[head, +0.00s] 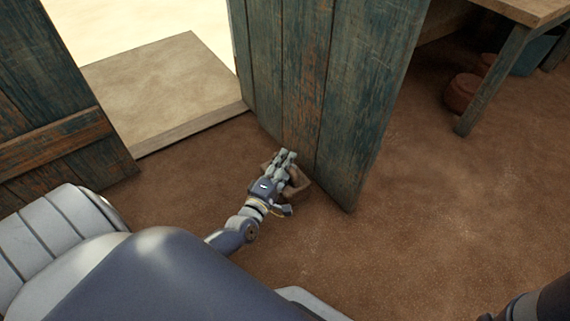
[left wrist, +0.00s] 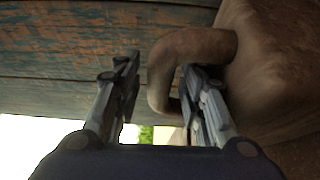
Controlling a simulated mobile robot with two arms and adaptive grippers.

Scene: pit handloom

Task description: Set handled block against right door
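The brown handled block (head: 299,185) sits on the earth floor at the foot of the right door (head: 345,85), a weathered blue-green plank door. My left gripper (head: 285,157) is over the block and hides part of it. In the left wrist view the block (left wrist: 275,75) is at the right, with its curved handle (left wrist: 160,75) reaching left. My left gripper (left wrist: 162,90) is open, one finger on each side of the handle bar, with visible gaps. I cannot tell whether the block touches the door. My right gripper is out of view.
The left door (head: 45,115) stands at the left. Between the doors is a sill and pale step (head: 165,85), bright outside. A wooden table (head: 495,75) with reddish pots (head: 462,92) stands at the upper right. The earth floor (head: 430,210) right of the door is clear.

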